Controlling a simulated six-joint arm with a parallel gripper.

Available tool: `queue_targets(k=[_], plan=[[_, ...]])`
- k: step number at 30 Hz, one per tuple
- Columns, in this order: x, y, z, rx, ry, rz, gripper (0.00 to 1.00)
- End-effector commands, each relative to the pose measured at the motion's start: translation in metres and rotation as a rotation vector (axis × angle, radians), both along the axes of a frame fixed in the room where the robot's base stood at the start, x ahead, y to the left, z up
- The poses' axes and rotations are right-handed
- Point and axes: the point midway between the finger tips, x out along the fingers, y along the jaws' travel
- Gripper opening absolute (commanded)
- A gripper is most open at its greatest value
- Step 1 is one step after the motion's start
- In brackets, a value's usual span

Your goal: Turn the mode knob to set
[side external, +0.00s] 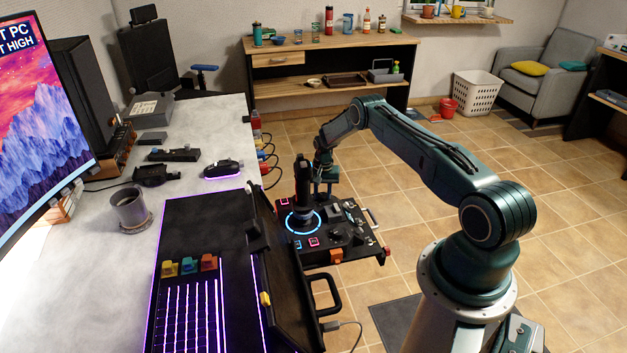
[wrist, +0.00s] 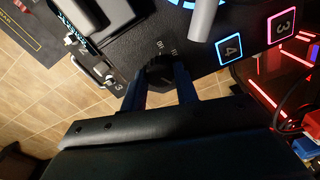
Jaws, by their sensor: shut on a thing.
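The mode knob (wrist: 158,74) is a dark round knob on the black control panel (wrist: 130,47), with small pale marks beside it that are too small to read. My gripper (wrist: 161,88) has its two blue fingers on either side of the knob, shut on it. In the side view my gripper (side external: 327,187) points down at the far part of the panel (side external: 365,256), just right of the joystick (side external: 303,185). The knob is hidden there behind the gripper and joystick.
A glowing blue ring surrounds the joystick base. In the wrist view, lit buttons marked 4 (wrist: 230,48) and 3 (wrist: 283,23) lie right of the knob, and metal toggle switches (wrist: 108,80) lie left. The desk (side external: 95,260) with keyboard (side external: 190,315) is left of the panel.

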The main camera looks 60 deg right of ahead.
Motion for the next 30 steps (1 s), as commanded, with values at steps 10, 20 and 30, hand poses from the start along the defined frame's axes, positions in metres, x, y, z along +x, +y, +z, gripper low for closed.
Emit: queue_targets(k=[10,20,30], plan=[[0.0,0.0,0.0,0.001,0.0,0.001,0.52],[0.0,0.0,0.007,0.0,0.0,0.001,0.52],[0.001,0.0,0.042,-0.001,-0.002,0.001,0.52]])
